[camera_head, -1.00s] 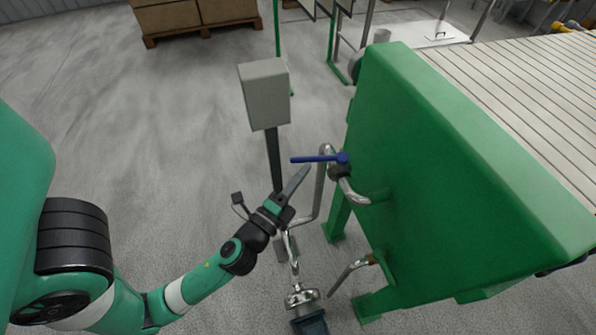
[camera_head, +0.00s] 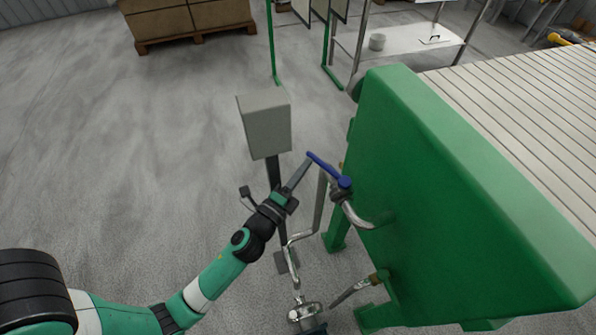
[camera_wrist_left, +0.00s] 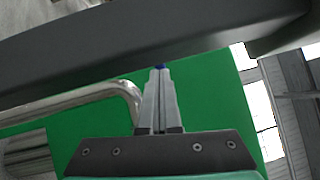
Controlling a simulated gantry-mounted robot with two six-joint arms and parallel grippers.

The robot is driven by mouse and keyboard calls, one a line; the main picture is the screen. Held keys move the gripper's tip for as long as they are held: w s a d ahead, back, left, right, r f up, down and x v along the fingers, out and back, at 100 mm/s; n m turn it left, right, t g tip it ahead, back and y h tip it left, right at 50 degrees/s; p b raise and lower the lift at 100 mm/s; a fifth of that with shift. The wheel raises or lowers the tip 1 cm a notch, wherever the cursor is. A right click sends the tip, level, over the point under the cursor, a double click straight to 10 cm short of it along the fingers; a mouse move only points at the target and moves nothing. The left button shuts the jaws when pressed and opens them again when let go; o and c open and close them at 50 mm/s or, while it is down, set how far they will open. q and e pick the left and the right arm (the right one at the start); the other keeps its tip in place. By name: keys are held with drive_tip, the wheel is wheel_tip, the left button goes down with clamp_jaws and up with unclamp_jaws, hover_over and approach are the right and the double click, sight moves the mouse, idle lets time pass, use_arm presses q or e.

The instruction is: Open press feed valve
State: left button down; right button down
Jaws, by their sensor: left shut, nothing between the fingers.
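The press feed valve has a blue lever handle (camera_head: 326,167) on a pipe fitting at the left side of the green press (camera_head: 440,190). The lever slants up and left from its pivot. My left gripper (camera_head: 306,163) is shut and empty, its fingertips at the free end of the lever; they seem to touch it. In the left wrist view the shut fingers (camera_wrist_left: 160,75) point at the green press, with a small bit of blue (camera_wrist_left: 160,66) at their tips. My right gripper is not in view.
A grey box on a post (camera_head: 265,122) stands just behind my left gripper. Steel pipes (camera_head: 320,200) run below the valve. A white table (camera_head: 395,42) and cartons on a pallet (camera_head: 190,15) stand at the back. The floor at left is clear.

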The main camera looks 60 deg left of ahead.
use_arm(q)
drive_tip(key=shift+x, duration=1.3)
drive_tip(key=shift+w+a+f, duration=0.1)
drive_tip(key=shift+f, duration=0.15)
drive_tip(key=b+v, duration=0.3)
drive_tip(key=v, duration=0.8)
drive_tip(key=shift+s, duration=0.35)
